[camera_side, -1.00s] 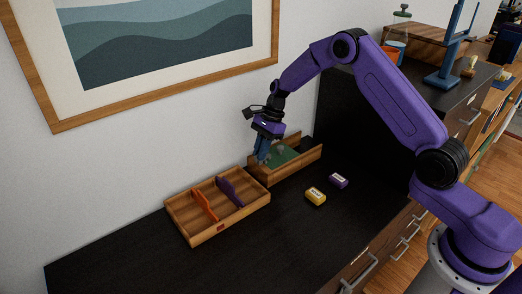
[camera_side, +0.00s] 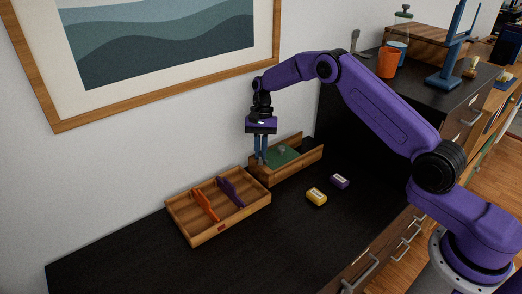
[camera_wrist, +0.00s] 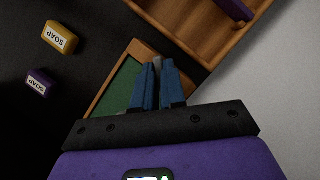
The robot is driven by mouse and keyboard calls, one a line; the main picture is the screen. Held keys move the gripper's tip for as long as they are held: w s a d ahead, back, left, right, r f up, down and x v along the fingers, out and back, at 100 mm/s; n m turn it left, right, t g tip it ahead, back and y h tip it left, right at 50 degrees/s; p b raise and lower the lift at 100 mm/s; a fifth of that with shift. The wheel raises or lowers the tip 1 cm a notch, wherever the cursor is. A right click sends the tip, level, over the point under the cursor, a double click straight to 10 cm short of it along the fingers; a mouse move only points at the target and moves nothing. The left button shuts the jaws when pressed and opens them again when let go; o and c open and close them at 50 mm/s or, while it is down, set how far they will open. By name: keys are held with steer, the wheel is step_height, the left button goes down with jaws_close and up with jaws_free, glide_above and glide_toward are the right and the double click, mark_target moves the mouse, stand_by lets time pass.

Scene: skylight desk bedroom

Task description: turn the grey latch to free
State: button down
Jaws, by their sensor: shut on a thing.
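A small wooden box (camera_side: 289,172) with a green inner panel (camera_side: 290,155) stands against the wall at the back of the dark desk. My gripper (camera_side: 261,162) points down at the left end of this box. In the wrist view, its blue fingers (camera_wrist: 158,80) are closed together over the box's edge. A bit of grey, the latch (camera_wrist: 157,61), shows between the fingertips. The fingers hide most of the latch, so I cannot tell its angle. A small grey piece (camera_side: 282,149) also shows on the green panel in the side view.
A yellow soap box (camera_side: 316,197) and a purple soap box (camera_side: 340,181) lie in front to the right. The front of the desk is clear.

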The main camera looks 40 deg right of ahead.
mark_target(260, 156)
steer(key=shift+n, duration=0.6)
steer(key=c, duration=1.2)
jaws_free()
steer(key=shift+r, duration=0.1)
steer(key=shift+r, duration=0.25)
step_height(260, 156, up, 2)
steer(key=shift+w+r, duration=0.1)
steer(key=shift+r, duration=0.05)
steer(key=s+d+r, duration=0.1)
steer(key=s+r, duration=0.9)
steer(key=s, duration=0.4)
steer(key=shift+d, duration=0.25)
